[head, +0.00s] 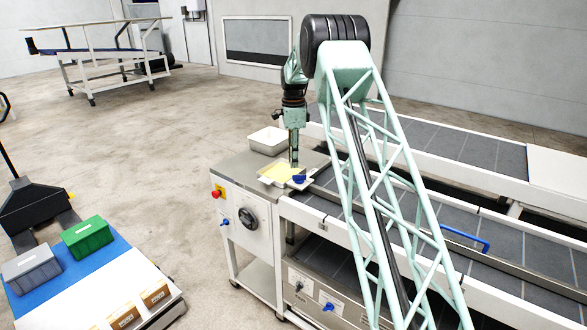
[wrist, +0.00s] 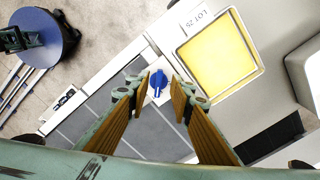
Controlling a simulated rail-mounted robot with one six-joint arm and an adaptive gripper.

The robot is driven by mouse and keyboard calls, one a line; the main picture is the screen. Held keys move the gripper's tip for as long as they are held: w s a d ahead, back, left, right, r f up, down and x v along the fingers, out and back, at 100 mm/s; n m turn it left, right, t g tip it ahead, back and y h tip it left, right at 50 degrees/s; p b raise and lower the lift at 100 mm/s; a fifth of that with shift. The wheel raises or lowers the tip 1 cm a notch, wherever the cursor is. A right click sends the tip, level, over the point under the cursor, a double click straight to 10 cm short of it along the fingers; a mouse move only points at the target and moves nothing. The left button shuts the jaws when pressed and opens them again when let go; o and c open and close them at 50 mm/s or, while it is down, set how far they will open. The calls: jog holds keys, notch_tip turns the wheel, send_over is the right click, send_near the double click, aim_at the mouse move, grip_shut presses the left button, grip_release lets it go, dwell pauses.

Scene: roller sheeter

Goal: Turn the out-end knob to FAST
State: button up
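A blue pointer-shaped knob (wrist: 156,85) on a small white plate shows in the wrist view, between and beyond my fingertips. It appears to be the blue piece (head: 299,179) beside the tray in the head view. I cannot read any speed marking near it. My gripper (wrist: 161,82) is open, with both tan-padded fingers apart and nothing held. In the head view my gripper (head: 295,164) points down over the machine's end, close above the blue piece. Whether a finger touches the knob cannot be told.
A white bin (head: 268,140) stands behind. The front panel has a black dial (head: 247,218), a red button (head: 217,193) and other blue knobs (head: 328,307). Grey belts (head: 440,205) run right.

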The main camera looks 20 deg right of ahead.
jog(key=shift+r, duration=2.75)
jog(key=s+a+r+n+t+b, duration=0.15)
jog(key=s+a+r+n, duration=0.25)
jog(key=s+a+r, duration=0.45)
jog(key=s+a+r+n+b, duration=0.3)
jog(key=s+a+r+n, duration=0.15)
jog(key=s+r, duration=0.65)
jog(key=s+a+r+n+b, duration=0.15)
jog(key=s+a, duration=0.25)
jog(key=s, duration=0.7)
jog(key=s+a+r+n+b, duration=0.1)
jog(key=s+a+n, duration=0.2)
jog(key=s, duration=0.8)
jog(key=s+a+f+n+b, duration=0.1)
jog(key=s+f, duration=0.3)
jog(key=s, duration=0.6)
jog(key=s+a+f+n+t+b, duration=0.1)
jog(key=s+f+n, duration=0.3)
jog(key=s, duration=0.6)
jog(key=s+a+f+n+t+b, duration=0.1)
jog(key=s+a+f+n+b, duration=0.1)
jog(key=s, duration=0.8)
notch_tip(320, 180, down, 2)
jog(key=shift+a+f+n, duration=0.1)
jog(key=shift+a+n, duration=0.5)
jog(key=shift+n, duration=0.1)
